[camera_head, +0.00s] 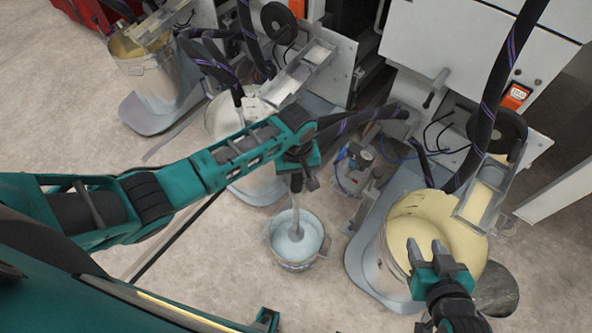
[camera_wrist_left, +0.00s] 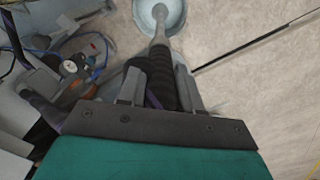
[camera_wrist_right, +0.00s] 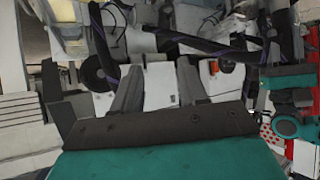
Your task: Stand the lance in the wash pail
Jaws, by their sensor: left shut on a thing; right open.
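My left gripper (camera_head: 298,170) is shut on the lance (camera_head: 296,209), a grey tube with a dark ribbed grip. It holds the lance nearly upright over the wash pail (camera_head: 272,246), a small round pail with pale blue liquid. The lance's lower end overlaps the pail's opening and seems to reach the liquid. The left wrist view shows the lance (camera_wrist_left: 159,52) between the fingers (camera_wrist_left: 160,92), running towards the pail (camera_wrist_left: 137,12). My right gripper (camera_head: 427,250) is open and empty, in front of a large bucket of cream paint (camera_head: 415,210); its fingers (camera_wrist_right: 158,90) also show apart.
Coater units with hoses and large metal buckets (camera_head: 160,82) line the back. A thin dark line (camera_head: 180,235) lies on the floor to the left. Floor in front of the pail is clear.

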